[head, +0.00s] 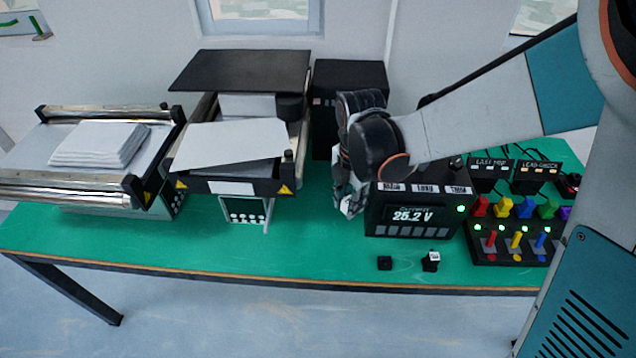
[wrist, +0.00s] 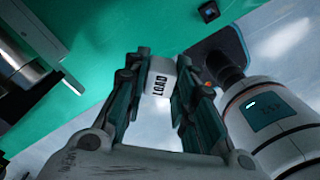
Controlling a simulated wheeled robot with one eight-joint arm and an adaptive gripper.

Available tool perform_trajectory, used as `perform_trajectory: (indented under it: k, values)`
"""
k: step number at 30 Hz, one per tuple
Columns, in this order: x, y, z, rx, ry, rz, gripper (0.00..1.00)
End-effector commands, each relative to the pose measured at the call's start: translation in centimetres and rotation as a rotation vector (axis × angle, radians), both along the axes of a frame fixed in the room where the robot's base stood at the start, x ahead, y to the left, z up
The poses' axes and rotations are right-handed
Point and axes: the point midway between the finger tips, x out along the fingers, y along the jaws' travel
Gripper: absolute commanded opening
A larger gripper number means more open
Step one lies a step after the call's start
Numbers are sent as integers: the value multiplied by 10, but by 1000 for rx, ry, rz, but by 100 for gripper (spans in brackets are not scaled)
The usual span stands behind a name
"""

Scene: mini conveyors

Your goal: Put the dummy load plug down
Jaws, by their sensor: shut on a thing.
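The dummy load plug (wrist: 161,76) is a small white-faced block marked LOAD. In the wrist view it sits between the two fingers of my gripper (wrist: 163,62), which is shut on it. In the head view my gripper (head: 350,205) points down just left of the black meter box reading 25.2 V (head: 415,215), over the green table. The plug cannot be made out in the head view. I cannot tell from these views how far it is above the table.
A black block (head: 384,262) and a black block with a white top (head: 432,262) lie near the front edge of the green table (head: 300,255). Mini conveyors (head: 100,195) stand left. A panel of coloured switches (head: 510,250) stands right. Table in front of my gripper is clear.

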Motion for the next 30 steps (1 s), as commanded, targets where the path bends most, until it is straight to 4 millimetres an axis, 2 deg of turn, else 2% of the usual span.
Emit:
perform_trajectory:
  k: [5,21,25,30]
  values:
    - [-1,1,-24,0,0,29,1]
    - [-1,1,-136,0,0,25,1]
    - [-1,1,-152,0,0,25,1]
    - [-1,1,-158,0,0,25,1]
